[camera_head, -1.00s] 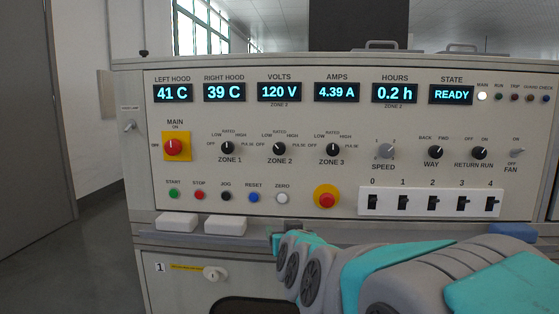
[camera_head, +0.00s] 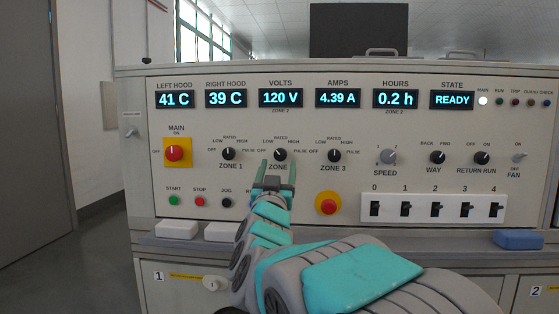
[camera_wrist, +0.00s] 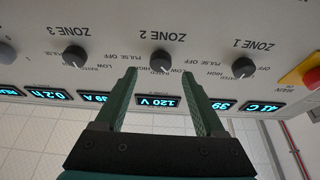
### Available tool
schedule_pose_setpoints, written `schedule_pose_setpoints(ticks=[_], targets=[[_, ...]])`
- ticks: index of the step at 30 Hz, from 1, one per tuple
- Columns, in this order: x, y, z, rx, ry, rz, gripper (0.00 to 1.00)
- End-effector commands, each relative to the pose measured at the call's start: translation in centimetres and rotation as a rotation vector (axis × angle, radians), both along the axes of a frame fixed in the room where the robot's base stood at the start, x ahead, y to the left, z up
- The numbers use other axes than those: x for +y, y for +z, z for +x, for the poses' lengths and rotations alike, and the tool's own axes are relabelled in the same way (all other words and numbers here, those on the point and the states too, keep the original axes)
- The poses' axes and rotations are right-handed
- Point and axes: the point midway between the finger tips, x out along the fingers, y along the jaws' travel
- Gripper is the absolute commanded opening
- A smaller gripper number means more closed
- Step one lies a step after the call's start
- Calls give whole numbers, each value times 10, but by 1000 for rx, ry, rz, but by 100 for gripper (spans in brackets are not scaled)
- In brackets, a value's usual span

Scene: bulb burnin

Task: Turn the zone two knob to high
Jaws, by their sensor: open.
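The zone 2 knob (camera_head: 281,155) is a small black dial on the panel, between the zone 1 and zone 3 knobs. Its white pointer seems to lean up and left, toward LOW; HIGH is marked up and right. My gripper (camera_head: 278,168) is open and empty in front of the panel, just below this knob, its fingers hiding part of the ZONE 2 label. In the wrist view, which is upside down, the zone 2 knob (camera_wrist: 160,62) shows in line with the gap between the open fingertips (camera_wrist: 159,74), and the fingers do not appear to touch it.
The zone 1 knob (camera_head: 228,153) and zone 3 knob (camera_head: 334,155) flank it closely. A red emergency button (camera_head: 328,203) and a row of push buttons lie below. A ledge with white blocks (camera_head: 177,229) and a blue block (camera_head: 518,239) runs under the panel.

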Motion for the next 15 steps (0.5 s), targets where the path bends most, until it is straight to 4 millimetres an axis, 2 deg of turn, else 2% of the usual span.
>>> schedule_pose_setpoints(ticks=[6,15], targets=[[-1,10,29,2,1,-1,72],[-1,17,41,1,1,-2,72]])
